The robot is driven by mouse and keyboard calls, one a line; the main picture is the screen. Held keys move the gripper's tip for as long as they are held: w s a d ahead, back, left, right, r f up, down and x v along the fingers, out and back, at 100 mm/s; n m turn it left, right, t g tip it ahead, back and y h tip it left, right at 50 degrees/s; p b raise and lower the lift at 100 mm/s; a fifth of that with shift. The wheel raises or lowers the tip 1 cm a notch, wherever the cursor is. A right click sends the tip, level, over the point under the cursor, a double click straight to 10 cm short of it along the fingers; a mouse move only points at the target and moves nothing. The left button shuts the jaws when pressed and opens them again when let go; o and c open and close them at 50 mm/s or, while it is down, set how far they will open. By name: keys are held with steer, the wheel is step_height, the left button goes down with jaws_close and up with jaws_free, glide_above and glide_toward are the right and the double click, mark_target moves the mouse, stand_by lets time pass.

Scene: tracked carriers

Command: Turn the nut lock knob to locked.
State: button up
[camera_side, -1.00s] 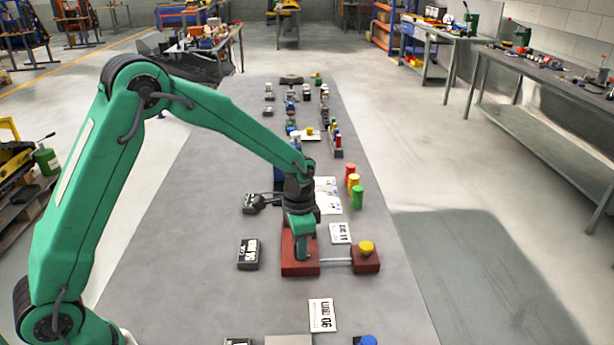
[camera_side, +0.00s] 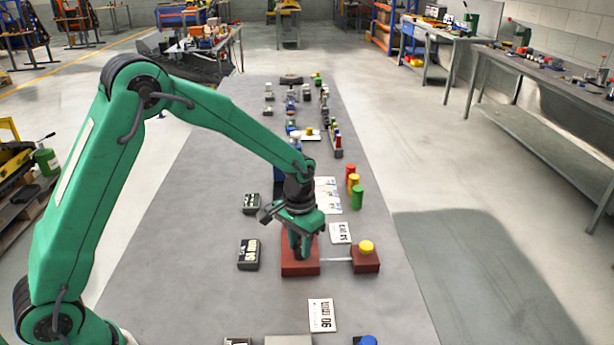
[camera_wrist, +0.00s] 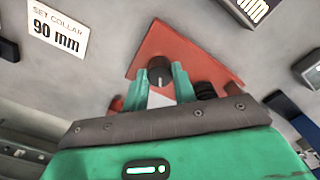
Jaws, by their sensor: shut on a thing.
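A dark round knob (camera_wrist: 159,66) with a pale line on its face stands on a dark red block in the wrist view. My gripper (camera_wrist: 161,82) points down at the block, its two green fingers shut on the sides of the knob. In the side view the red block (camera_side: 299,269) sits on the grey table, and my gripper (camera_side: 303,252) hides the knob there. I cannot read any locked or unlocked marking on the block.
A thin rod (camera_side: 335,260) joins the block to a smaller red block (camera_side: 367,263) with a yellow cap (camera_side: 366,247). A dark display box (camera_side: 248,254) stands to the left. Red, yellow and green cylinders (camera_side: 354,186) stand behind. A "SET COLLAR 90 mm" card (camera_wrist: 57,31) lies nearby.

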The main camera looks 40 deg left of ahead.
mark_target(300, 247)
steer(key=n, duration=0.5)
steer(key=shift+n, duration=0.3)
steer(key=n, duration=0.5)
steer(key=shift+n, duration=0.3)
steer(key=o, duration=1)
step_height(300, 247, up, 7)
steer(key=shift+r, duration=0.45)
